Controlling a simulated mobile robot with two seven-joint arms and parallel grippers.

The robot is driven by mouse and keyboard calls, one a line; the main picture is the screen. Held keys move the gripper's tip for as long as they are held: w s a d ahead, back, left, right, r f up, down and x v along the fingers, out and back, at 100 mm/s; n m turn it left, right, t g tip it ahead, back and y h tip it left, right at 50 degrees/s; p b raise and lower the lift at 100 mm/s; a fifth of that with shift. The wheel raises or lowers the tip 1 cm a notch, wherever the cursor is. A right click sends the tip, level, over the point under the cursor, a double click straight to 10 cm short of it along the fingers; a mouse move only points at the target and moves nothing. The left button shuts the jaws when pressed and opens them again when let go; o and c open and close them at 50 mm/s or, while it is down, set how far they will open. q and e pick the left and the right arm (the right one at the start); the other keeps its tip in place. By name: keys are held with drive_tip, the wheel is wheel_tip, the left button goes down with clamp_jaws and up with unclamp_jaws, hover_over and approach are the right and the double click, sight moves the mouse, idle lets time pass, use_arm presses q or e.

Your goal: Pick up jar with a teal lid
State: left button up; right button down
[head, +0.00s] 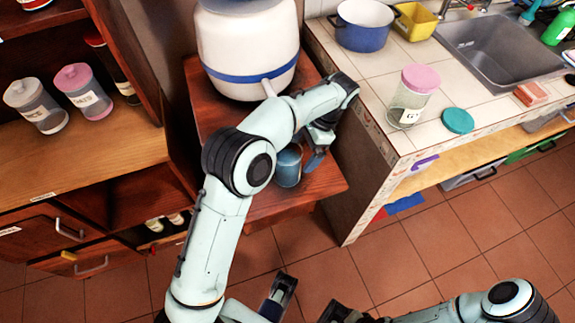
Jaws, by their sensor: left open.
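A flat round teal lid (458,121) lies on the white tiled counter, with no jar body visible under it. Just left of it stands a clear jar (408,107) with a pink lid (420,78) and a white label. My left gripper (314,150) is open, left of the counter and above the small wooden table, away from the lid and jar. Its fingers are partly hidden by its own wrist. A blue cup (288,168) stands beside it on the table; whether they touch is unclear.
A white dispenser (248,50) stands on the small table (325,180). A blue pot (362,28), yellow container (415,22), sink (500,50) and sponge (531,94) are along the counter.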

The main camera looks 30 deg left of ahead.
sight(285, 157)
use_arm(q)
drive_tip(key=s+a, duration=0.1)
drive_tip(key=s, duration=0.1)
drive_tip(key=s+a+f+b, duration=0.1)
drive_tip(key=s+a, duration=0.1)
drive_tip(key=shift+a+f, duration=0.1)
drive_tip(key=shift+a, duration=0.15)
drive_tip(key=c, duration=1.5)
